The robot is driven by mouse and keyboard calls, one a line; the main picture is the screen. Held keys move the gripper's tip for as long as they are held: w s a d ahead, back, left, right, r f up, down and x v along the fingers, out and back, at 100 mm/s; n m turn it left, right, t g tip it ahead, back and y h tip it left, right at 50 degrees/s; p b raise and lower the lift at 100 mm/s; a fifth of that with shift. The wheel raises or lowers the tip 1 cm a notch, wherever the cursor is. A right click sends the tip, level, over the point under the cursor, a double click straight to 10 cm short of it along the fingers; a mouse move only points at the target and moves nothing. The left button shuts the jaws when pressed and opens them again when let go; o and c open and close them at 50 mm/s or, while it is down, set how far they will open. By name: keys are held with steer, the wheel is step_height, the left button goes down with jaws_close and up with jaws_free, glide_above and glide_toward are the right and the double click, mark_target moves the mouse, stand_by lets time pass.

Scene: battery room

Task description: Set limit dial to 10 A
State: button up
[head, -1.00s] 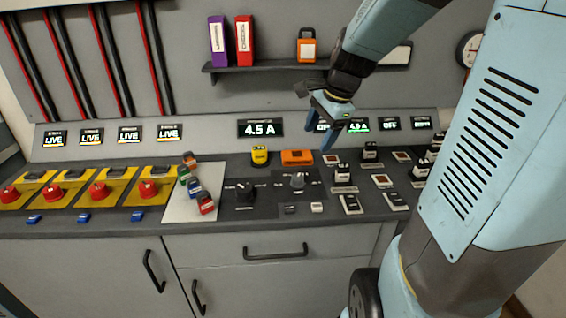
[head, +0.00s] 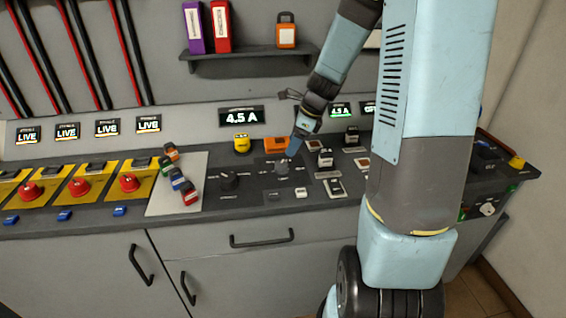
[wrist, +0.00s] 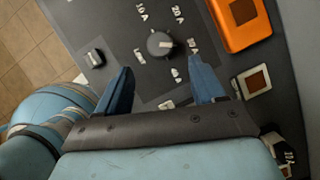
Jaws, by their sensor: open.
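The grey round dial (head: 282,166) stands on a dark panel on the bench top. In the wrist view the dial (wrist: 160,43) has small white labels around it; one at its upper left seems to read 10 A. A light mark on its face points toward the right, but the exact setting is too small to tell. My gripper (head: 296,149) is just above and behind the dial, pointing down. In the wrist view my gripper (wrist: 162,75) is open and empty, with the dial beyond and between its blue fingertips, apparently not touched.
A black knob (head: 229,180) sits left of the dial. An orange block (head: 276,144) and a yellow device (head: 241,143) stand behind. A display (head: 241,116) reads 4.5 A. Black switches (head: 326,158) stand to the right. Red buttons (head: 129,183) are far left.

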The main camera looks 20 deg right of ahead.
mark_target(282, 163)
steer(key=x, duration=0.9)
steer(key=shift+c, duration=0.3)
steer(key=c, duration=1)
